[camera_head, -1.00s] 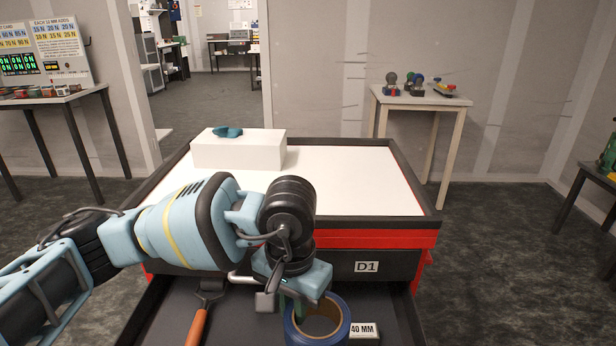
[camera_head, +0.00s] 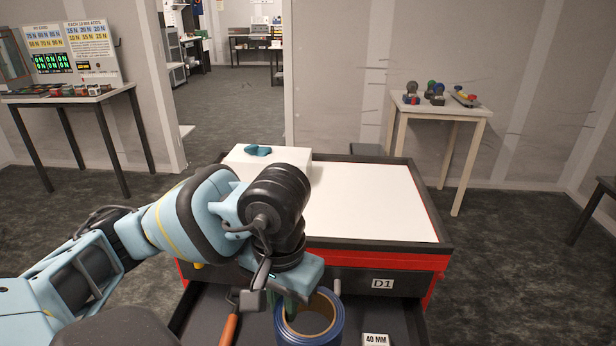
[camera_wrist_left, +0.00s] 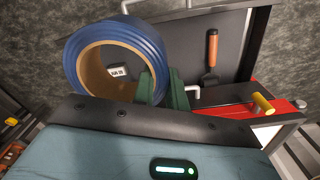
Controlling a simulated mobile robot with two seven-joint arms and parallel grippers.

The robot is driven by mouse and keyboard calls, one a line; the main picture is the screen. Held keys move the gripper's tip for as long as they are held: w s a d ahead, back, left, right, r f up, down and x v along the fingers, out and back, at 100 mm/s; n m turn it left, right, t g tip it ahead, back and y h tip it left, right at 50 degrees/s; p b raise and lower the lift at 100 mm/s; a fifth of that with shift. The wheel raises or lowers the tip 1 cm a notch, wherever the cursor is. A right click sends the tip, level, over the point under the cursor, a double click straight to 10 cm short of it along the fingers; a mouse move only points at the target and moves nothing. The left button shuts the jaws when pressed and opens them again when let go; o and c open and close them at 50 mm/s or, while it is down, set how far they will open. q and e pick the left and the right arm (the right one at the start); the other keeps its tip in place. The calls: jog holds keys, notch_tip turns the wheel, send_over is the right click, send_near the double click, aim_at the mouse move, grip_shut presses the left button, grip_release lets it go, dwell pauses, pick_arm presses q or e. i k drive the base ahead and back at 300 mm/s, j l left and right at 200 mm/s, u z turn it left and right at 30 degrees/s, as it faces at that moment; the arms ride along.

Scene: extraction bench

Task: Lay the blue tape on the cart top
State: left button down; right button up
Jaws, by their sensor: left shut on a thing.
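The blue tape (camera_head: 336,320) is a roll with a brown core, at the bottom of the head view over the open drawer. The tape appears raised off the drawer floor. The white cart top (camera_head: 375,208) has a dark raised rim and lies beyond the gripper. My right gripper is not in view.
A white box (camera_head: 296,160) with a teal item (camera_head: 258,150) stands at the cart top's back left. The rest of the top looks clear. The open drawer (camera_head: 395,325) holds an orange-handled trowel (camera_head: 229,329) and a 40 MM label (camera_head: 376,340). Side tables stand farther away.

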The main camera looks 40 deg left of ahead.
aim_at(366, 209)
jog(key=i, duration=0.9)
